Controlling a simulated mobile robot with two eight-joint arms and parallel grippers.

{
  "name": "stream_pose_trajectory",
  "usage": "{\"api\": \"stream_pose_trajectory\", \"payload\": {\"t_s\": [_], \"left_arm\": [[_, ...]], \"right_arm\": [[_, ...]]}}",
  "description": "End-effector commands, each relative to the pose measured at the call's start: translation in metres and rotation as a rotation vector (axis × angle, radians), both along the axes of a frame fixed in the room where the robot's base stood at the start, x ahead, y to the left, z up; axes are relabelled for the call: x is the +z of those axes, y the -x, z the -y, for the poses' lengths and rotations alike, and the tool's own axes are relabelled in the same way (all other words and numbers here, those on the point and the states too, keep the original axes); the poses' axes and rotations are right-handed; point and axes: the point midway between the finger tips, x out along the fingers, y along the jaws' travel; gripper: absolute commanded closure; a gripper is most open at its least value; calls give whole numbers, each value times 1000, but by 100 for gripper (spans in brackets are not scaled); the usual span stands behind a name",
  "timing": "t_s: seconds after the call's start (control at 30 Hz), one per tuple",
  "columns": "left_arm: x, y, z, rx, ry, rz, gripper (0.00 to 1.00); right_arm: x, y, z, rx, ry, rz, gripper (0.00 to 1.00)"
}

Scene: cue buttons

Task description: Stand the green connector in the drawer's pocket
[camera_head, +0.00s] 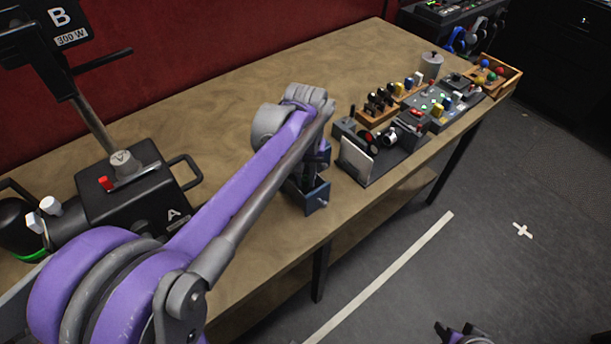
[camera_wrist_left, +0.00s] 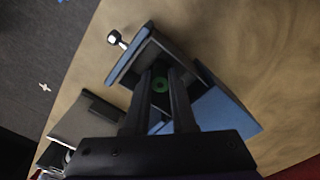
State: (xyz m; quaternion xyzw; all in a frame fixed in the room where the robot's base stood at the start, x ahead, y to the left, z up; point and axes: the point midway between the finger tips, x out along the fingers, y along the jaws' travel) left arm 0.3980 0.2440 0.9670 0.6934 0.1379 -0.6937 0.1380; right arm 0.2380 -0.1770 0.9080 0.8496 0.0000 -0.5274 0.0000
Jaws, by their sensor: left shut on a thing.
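The fingers reach down into the open drawer (camera_wrist_left: 126,60), a blue-grey box with a pale knob. The pocket is hidden, and I cannot tell whether the connector touches the drawer floor. In the head view, the drawer (camera_head: 316,197) stands out toward the table's front edge, and my left arm hides the connector. My right gripper (camera_head: 460,334) is partly seen at the bottom edge.
A dark stand with a light grey plate (camera_head: 356,160) is right of the drawer. Beyond it are a control panel (camera_head: 432,108) and a wooden tray (camera_head: 497,78) of coloured balls. A black box marked A (camera_head: 135,190) stands left. The table's back middle (camera_head: 220,110) is clear.

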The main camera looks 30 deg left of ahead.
Motion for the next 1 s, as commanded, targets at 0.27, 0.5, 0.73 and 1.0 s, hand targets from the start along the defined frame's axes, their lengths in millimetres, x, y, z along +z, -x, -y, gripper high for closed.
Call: {"api": "stream_pose_trajectory", "payload": {"t_s": [0.27,0.5,0.73,1.0], "left_arm": [[-7,0,0,0,0,0,100],[-9,0,0,0,0,0,100],[-9,0,0,0,0,0,100],[-9,0,0,0,0,0,41]], "right_arm": [[-5,1,0,0,0,-2,50],[-6,1,0,0,0,-3,50],[-6,1,0,0,0,-3,50],[-6,1,0,0,0,-3,50]]}}
